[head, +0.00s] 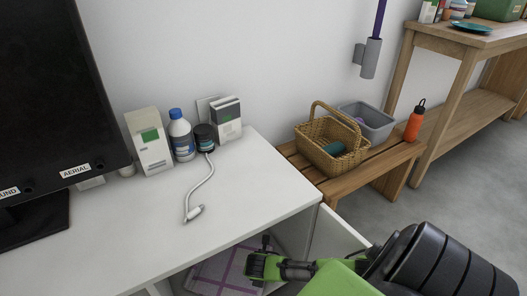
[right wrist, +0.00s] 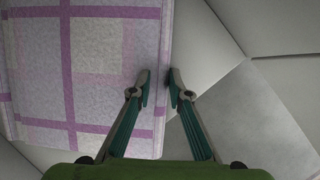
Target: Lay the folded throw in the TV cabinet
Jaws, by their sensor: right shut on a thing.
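The folded throw (head: 212,277) is pale lilac with a purple plaid pattern. In the head view it shows below the white cabinet's (head: 270,190) front edge, in the open compartment, partly hidden by the top. It fills the left of the right wrist view (right wrist: 95,60). My right gripper (head: 257,266) is at the throw's right side, below the cabinet top. In the right wrist view its fingers (right wrist: 160,85) are close together at the throw's right edge, pinching it. I cannot tell whether the throw rests on the cabinet floor. My left gripper is out of view.
An open white door (head: 337,235) stands beside my right arm. A TV (head: 55,80), white box (head: 149,140), bottle (head: 181,137) and cable (head: 198,190) are on the cabinet top. A bench (head: 370,165) at right holds a wicker basket (head: 325,150), grey bin (head: 372,120) and orange bottle (head: 414,124).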

